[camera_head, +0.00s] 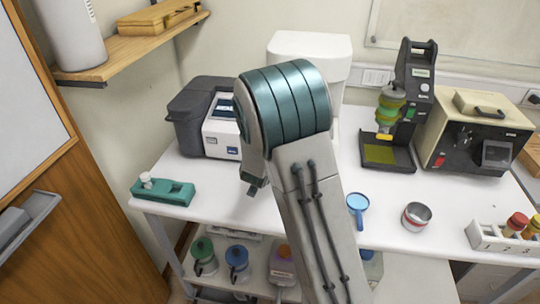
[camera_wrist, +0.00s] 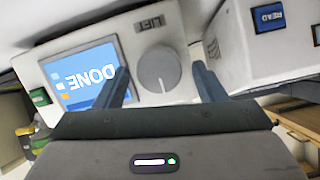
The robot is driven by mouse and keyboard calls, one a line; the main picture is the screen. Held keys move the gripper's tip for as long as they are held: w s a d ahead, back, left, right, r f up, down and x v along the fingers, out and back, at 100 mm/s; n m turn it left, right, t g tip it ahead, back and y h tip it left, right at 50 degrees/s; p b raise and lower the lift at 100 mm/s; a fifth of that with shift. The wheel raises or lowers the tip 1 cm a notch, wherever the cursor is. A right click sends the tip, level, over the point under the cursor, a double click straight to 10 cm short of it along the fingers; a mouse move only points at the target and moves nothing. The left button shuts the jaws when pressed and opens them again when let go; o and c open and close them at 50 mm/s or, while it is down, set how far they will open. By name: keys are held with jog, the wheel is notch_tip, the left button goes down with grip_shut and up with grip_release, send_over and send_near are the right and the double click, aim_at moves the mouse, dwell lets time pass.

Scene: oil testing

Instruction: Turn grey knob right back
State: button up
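The grey knob (camera_wrist: 158,69) is round with a pale pointer line and sits on a white panel (camera_wrist: 185,95) in the wrist view. A blue screen (camera_wrist: 85,76) beside it shows "DONE", upside down in this view. My gripper (camera_wrist: 162,70) is open and empty. One finger shows on each side of the knob, with visible gaps; I cannot tell how far the tips are from the panel. In the head view the white device with a screen (camera_head: 221,118) is partly behind my arm. The knob and most of my gripper are hidden there.
A white housing with a blue "READ" button (camera_wrist: 269,16) is close to the right finger. A dark grey machine (camera_head: 188,112) stands left of the white device.

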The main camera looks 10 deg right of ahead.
jog(key=shift+s, duration=0.1)
jog(key=v, duration=1.3)
jog(key=shift+s+r, duration=0.2)
jog(key=shift+r, duration=0.1)
jog(key=shift+a, duration=0.1)
jog(key=s+a+r+n+g+y, duration=0.2)
jog(key=s+r+n+g+y, duration=0.35)
jog(key=s, duration=0.75)
jog(key=s+d+r+n+g, duration=0.1)
jog(key=s+d+g, duration=0.1)
jog(key=s+d, duration=0.4)
jog(key=s+h, duration=0.1)
jog(key=s, duration=0.3)
jog(key=shift+d, duration=0.35)
jog(key=shift+r, duration=0.1)
